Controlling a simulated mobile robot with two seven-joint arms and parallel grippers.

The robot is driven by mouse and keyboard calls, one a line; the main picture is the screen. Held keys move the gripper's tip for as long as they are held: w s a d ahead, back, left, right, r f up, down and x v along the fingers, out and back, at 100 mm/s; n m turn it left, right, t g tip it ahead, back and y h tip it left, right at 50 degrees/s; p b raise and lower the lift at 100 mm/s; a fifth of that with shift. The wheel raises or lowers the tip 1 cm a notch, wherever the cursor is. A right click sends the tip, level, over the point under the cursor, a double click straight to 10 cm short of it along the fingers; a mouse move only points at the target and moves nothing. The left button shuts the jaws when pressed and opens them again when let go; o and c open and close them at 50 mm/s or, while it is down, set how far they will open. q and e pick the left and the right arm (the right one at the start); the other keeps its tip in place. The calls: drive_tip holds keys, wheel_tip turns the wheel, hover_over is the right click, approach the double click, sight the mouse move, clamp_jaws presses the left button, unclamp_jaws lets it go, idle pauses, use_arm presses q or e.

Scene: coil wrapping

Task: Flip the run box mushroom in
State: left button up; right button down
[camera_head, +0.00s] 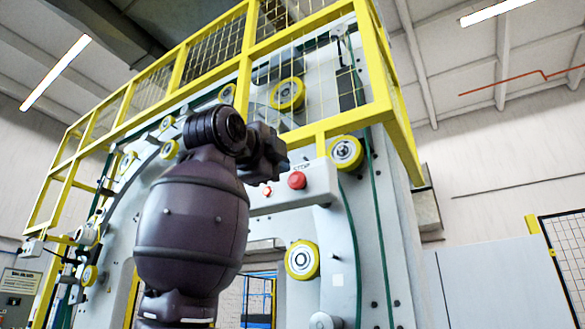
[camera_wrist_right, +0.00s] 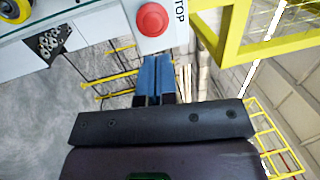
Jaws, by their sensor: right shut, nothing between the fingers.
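A pale control box (camera_head: 318,182) is mounted on the front of the big machine. A red mushroom button (camera_head: 297,180) sticks out of it under a STOP label. In the right wrist view a large red mushroom button (camera_wrist_right: 153,19) sits on a white panel beside lettering that is partly cut off. My right gripper (camera_wrist_right: 156,62) has its blue fingers together, empty, pointing toward that button with a gap in the picture. In the head view its dark body (camera_head: 262,155) shows, but its fingertips are hard to make out. My left gripper is out of view.
Yellow guard rails (camera_head: 320,128) run above the box, and a yellow beam (camera_wrist_right: 232,30) stands right of the button in the wrist view. Yellow rollers (camera_head: 302,260) and green belts are around the box. A mesh fence (camera_head: 568,250) stands at the far right.

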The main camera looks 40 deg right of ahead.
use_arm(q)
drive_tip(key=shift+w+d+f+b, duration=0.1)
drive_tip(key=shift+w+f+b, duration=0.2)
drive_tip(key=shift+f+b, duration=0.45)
use_arm(e)
drive_tip(key=w+v, duration=0.1)
drive_tip(key=v, duration=0.6)
drive_tip(key=shift+s+a+f, duration=0.2)
drive_tip(key=shift+a+f, duration=0.05)
drive_tip(key=shift+a, duration=0.2)
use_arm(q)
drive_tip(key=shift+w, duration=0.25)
